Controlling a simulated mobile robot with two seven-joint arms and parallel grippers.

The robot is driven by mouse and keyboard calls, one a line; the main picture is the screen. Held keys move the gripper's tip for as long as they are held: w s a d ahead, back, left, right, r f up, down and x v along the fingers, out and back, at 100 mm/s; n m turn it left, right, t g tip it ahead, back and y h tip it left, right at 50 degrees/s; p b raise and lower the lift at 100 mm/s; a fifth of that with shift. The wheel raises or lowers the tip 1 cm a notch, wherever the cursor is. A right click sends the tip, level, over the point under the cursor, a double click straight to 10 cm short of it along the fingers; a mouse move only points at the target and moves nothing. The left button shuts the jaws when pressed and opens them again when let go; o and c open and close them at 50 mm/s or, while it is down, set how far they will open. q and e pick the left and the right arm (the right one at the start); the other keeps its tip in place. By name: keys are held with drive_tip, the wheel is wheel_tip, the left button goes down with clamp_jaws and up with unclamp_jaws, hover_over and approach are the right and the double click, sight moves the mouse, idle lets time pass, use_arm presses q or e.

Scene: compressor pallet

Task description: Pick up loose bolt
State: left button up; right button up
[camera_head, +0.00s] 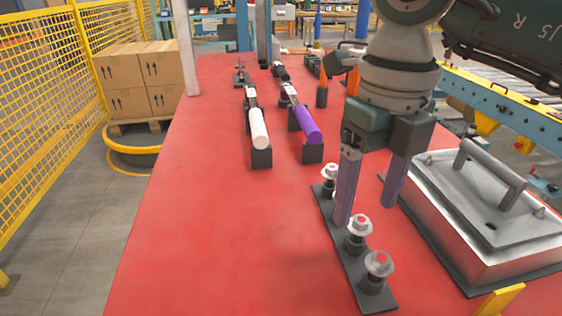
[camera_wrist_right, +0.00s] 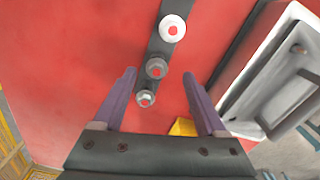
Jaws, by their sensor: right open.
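I cannot tell which is loose. My right gripper (camera_head: 366,213) points down over the strip, open, with its purple-grey fingers apart. No bolt is held. My left gripper is out of view.
A metal case (camera_head: 490,205) with a handle stands close to the right of the strip. A white cylinder tool (camera_head: 259,130) and a purple one (camera_head: 307,125) rest on stands farther back. The table's left part is clear. Cartons (camera_head: 140,80) stand beyond its left edge.

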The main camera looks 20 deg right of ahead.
sight(362, 220)
drive_tip(key=f, duration=0.4)
drive_tip(key=shift+s+a+f, duration=0.1)
drive_tip(key=shift+a+f, duration=0.1)
drive_tip(key=shift+f, duration=0.1)
drive_tip(key=shift+c, duration=0.3)
clamp_jaws()
